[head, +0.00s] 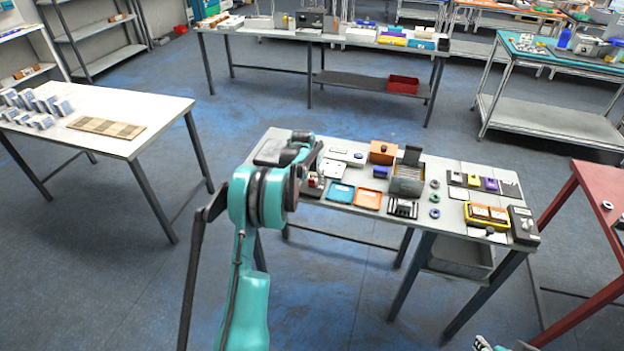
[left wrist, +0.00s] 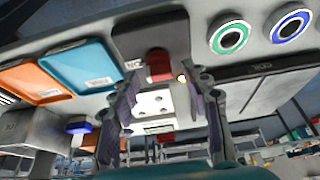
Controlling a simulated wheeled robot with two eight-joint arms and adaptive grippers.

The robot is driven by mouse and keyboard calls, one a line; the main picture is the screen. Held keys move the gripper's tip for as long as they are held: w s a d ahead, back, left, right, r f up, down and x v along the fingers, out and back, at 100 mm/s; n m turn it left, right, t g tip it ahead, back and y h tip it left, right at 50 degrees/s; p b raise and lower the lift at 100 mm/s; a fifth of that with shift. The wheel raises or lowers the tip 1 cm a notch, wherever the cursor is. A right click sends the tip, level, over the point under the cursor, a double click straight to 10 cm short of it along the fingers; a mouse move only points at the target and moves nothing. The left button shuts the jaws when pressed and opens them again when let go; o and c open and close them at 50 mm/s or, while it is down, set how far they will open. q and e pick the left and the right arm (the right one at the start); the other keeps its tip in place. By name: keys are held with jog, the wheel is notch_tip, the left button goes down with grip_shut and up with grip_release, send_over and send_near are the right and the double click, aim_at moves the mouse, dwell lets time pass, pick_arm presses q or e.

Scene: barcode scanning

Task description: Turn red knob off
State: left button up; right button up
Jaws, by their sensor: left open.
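The red knob (left wrist: 159,65) sits on a dark base at the table's edge in the left wrist view, beside a small lit yellow spot. In the head view it is mostly hidden behind my left gripper (head: 311,172). In the left wrist view my left gripper (left wrist: 165,95) is open, with one dark finger on each side of the knob's line. The fingers look empty, and I cannot tell whether they touch the knob. Only slivers of my right arm show at the bottom right of the head view.
On the same table (head: 450,222) are a blue tray (head: 341,192), an orange tray (head: 368,198), a brown box (head: 383,152), round rings (head: 434,198) and a yellow case (head: 487,215). A table with small boxes (head: 40,108) stands at left. Blue floor (head: 180,270) lies between.

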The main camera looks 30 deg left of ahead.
pick_arm(q)
grip_shut()
jog(key=shift+n, duration=0.4)
jog(key=n+y, duration=0.1)
jog(key=n, duration=0.2)
jog(key=shift+w+d+n+y, duration=0.1)
jog(key=shift+d+n+y, duration=0.1)
jog(key=shift+n+y, duration=0.2)
jog(key=n+g+y, duration=0.1)
jog(key=n, duration=0.3)
jog(key=shift+g, duration=0.4)
jog(key=n+g, duration=0.1)
jog(key=n, duration=0.4)
jog(key=shift+w+d+g+y, duration=0.1)
jog(key=shift+w+g+y, duration=0.1)
jog(key=shift+g+y, duration=0.15)
jog(key=n+g+p, duration=0.1)
jog(key=n, duration=0.3)
jog(key=shift+g, duration=0.35)
jog(key=shift+n, duration=0.3)
